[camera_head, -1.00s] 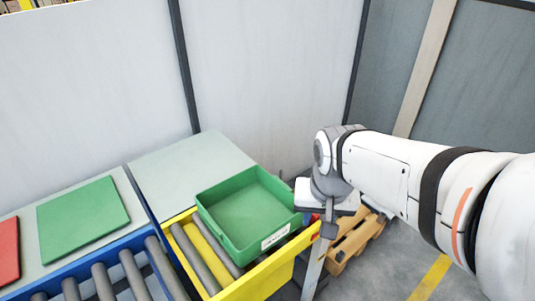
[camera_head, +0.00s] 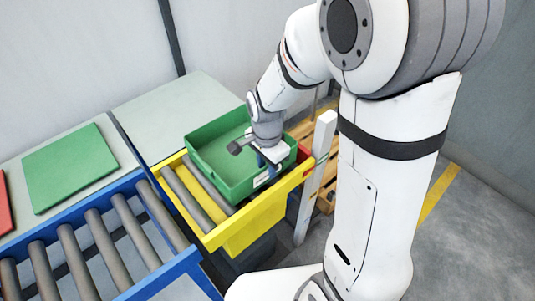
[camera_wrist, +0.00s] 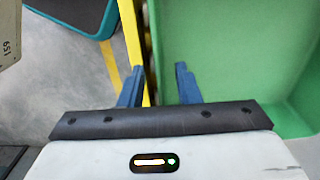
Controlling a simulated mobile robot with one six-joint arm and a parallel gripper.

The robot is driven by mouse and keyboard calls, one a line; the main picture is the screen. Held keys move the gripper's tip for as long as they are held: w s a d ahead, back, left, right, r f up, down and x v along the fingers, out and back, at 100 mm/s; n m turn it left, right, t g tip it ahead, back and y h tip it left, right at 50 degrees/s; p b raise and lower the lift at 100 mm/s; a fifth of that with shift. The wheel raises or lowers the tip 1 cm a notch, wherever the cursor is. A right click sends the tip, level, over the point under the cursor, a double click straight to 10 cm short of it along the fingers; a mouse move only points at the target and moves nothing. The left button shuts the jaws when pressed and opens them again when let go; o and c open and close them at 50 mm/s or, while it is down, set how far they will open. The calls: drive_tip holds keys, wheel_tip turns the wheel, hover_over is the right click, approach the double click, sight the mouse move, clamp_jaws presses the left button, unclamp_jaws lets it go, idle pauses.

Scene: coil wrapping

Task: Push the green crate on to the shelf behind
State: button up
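The green crate (camera_head: 215,158) is an open-topped box with a pale label on its near side. It sits on the rollers of a yellow-framed conveyor (camera_head: 240,236), its far side close to the grey shelf (camera_head: 172,102) behind. My gripper (camera_head: 268,163) is at the crate's near right side, pointing down. In the wrist view my two blue fingers (camera_wrist: 158,86) are spread apart, with the rim of the green crate (camera_wrist: 225,50) between them. One finger is over the crate, the other outside it. Whether they touch the wall cannot be told.
A blue-framed roller conveyor (camera_head: 105,245) stands at left, with a green panel (camera_head: 70,167) on the grey surface behind it. A white post (camera_head: 318,165) and a wooden pallet (camera_head: 325,200) are right of the yellow conveyor. The visible shelf top is clear.

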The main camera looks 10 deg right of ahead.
drive_tip(key=shift+f, duration=1.05)
clamp_jaws()
